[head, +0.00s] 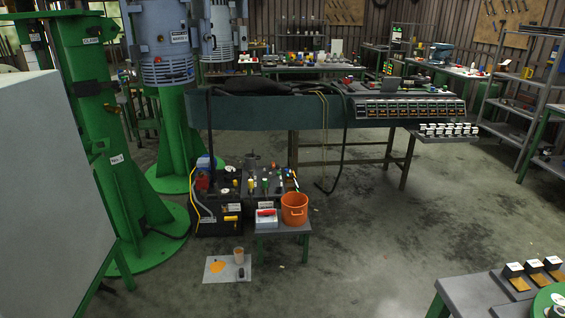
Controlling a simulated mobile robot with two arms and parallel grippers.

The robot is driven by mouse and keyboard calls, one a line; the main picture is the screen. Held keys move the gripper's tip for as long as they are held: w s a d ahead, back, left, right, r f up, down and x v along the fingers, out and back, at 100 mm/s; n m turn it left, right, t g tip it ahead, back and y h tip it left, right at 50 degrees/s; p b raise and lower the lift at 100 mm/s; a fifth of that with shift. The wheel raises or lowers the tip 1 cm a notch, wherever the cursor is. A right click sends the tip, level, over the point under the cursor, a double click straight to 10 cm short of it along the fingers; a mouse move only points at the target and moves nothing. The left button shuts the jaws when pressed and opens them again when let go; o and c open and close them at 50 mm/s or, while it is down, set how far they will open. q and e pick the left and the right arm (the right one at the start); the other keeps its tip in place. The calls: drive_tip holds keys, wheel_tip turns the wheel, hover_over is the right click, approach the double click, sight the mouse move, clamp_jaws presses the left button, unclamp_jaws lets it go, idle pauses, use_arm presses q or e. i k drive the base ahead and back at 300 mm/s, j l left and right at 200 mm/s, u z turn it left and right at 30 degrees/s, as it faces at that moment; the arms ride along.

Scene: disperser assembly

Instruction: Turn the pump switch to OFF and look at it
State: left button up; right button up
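I cannot pick out the pump switch for certain in the head view. A dark unit (262,183) with several small coloured knobs and fittings stands on the floor near the centre. Behind it to the right, a long panel (408,108) with a row of small modules sits on the workbench. Any switch position or lettering there is too small to read. Neither of my grippers is in view.
An orange bucket (294,209) and a red-and-white box (266,217) sit on a low stand. A stained sheet (226,268) lies in front. Green columns (92,150) and a pale panel (40,190) fill the left. The floor (370,230) at centre right is clear.

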sight(265, 213)
drive_tip(key=i+u, duration=0.1)
drive_tip(key=i, duration=0.2)
drive_tip(key=i+l+u, duration=0.15)
drive_tip(key=i, duration=0.7)
